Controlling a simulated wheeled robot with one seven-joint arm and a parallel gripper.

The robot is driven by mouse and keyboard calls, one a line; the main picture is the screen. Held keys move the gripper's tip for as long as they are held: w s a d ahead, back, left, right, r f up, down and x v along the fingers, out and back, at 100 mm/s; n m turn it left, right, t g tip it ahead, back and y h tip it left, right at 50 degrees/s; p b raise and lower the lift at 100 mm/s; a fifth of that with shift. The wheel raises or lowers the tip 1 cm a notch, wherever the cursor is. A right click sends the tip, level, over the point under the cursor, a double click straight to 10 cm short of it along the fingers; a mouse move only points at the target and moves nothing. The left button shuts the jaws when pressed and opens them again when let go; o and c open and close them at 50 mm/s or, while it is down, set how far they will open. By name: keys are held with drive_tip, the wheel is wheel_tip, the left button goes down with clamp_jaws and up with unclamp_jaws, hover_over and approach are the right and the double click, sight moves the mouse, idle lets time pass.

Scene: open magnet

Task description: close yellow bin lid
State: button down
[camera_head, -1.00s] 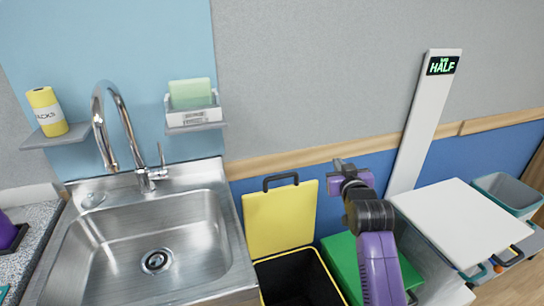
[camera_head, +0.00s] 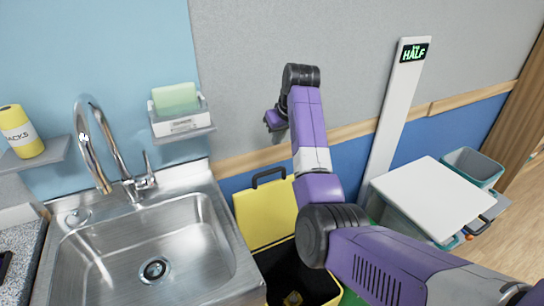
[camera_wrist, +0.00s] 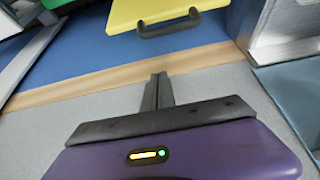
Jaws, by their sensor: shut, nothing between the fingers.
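The yellow bin lid (camera_head: 264,214) stands open, raised up near the wall, with a dark handle (camera_head: 268,177) on its top edge. The lid (camera_wrist: 130,12) and its handle (camera_wrist: 168,27) also show at the top of the wrist view. Below the lid is the dark open bin (camera_head: 285,268), partly hidden by my arm. My gripper (camera_head: 275,121) is above the lid's handle in the head view, in front of the grey wall. In the wrist view my gripper (camera_wrist: 158,88) has its fingers together, empty and apart from the handle.
A steel sink (camera_head: 150,240) with a tall faucet (camera_head: 95,140) is left of the bin. A soap shelf (camera_head: 182,128) hangs left of my gripper. A green bin is mostly hidden behind my arm. A white-topped cart (camera_head: 430,195) stands to the right.

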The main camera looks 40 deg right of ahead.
drive_tip(key=x, duration=1)
drive_tip(key=shift+s+a+f+p, duration=0.1)
drive_tip(key=shift+s+a+p, duration=0.2)
drive_tip(key=shift+s, duration=0.35)
drive_tip(key=shift+s+a+f+p, duration=0.1)
drive_tip(key=shift+s+p, duration=0.25)
drive_tip(key=shift+s, duration=0.3)
drive_tip(key=shift+s+a+p, duration=0.15)
drive_tip(key=shift+s+p, duration=0.2)
drive_tip(key=shift+s, duration=0.3)
